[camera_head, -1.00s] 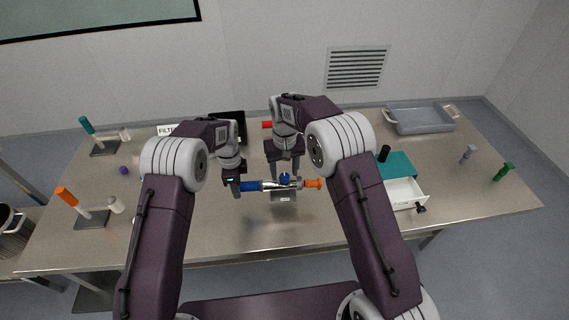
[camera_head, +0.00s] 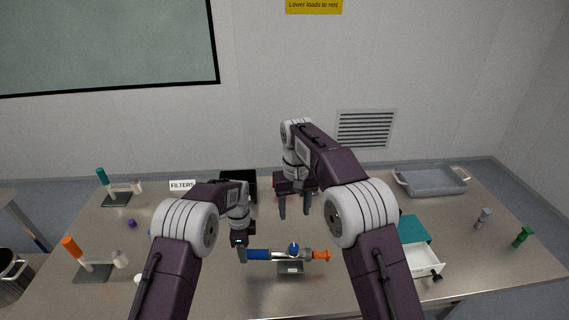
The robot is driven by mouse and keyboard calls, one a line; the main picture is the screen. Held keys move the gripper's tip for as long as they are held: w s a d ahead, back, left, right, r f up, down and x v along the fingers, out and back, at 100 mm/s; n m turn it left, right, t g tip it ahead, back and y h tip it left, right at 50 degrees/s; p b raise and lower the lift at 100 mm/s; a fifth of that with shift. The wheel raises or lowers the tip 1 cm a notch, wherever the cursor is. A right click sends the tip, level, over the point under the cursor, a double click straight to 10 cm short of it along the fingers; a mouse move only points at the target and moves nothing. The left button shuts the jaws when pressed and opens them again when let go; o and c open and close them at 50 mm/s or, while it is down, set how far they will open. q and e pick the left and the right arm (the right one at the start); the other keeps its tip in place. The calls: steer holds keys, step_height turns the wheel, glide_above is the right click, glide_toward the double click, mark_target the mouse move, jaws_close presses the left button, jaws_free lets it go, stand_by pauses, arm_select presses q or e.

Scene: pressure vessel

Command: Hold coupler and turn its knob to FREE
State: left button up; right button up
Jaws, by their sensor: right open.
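The coupler lies level on a small metal stand (camera_head: 290,268) in the middle of the bench. It has a blue sleeve (camera_head: 259,254) on the left, a metallic body, a blue knob (camera_head: 293,248) on top and an orange end (camera_head: 320,255) on the right. My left gripper (camera_head: 242,256) points down at the left end of the blue sleeve; its fingers overlap in this view, so their grip is unclear. My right gripper (camera_head: 295,211) is open and empty, above and behind the knob, apart from it. The knob's markings are too small to read.
A teal-topped box with an open white drawer (camera_head: 423,262) stands to the right. A grey tray (camera_head: 432,181) is at the back right. Green (camera_head: 522,237) and grey (camera_head: 483,218) fittings stand at the right. Stands with orange (camera_head: 72,247) and teal (camera_head: 102,177) handles are at the left.

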stand_by(0.3)
arm_select(q)
step_height(320, 180, up, 12)
stand_by(0.3)
